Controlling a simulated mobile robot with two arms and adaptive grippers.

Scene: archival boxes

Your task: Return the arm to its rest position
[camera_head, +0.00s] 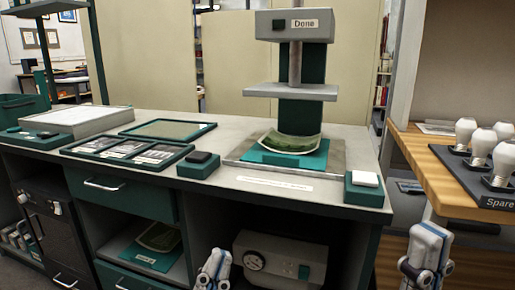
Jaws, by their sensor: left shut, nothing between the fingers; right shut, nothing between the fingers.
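White and blue links of my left arm (213,270) rise from the bottom edge, in front of the bench's lower shelf. Similar links of my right arm (427,255) stand at the bottom right, in front of the gap between the bench and a wooden shelf. I make out no fingers on either arm. Both grippers appear to be below the picture edge. No object shows in either arm's grasp.
The bench (330,190) holds a press (290,95) labelled "Done" with a green piece (290,141) on its base, framed trays (128,152) and a small white-topped box (364,187). A grey machine (280,258) sits below. Bulb-like items (480,147) stand on the wooden shelf (440,170).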

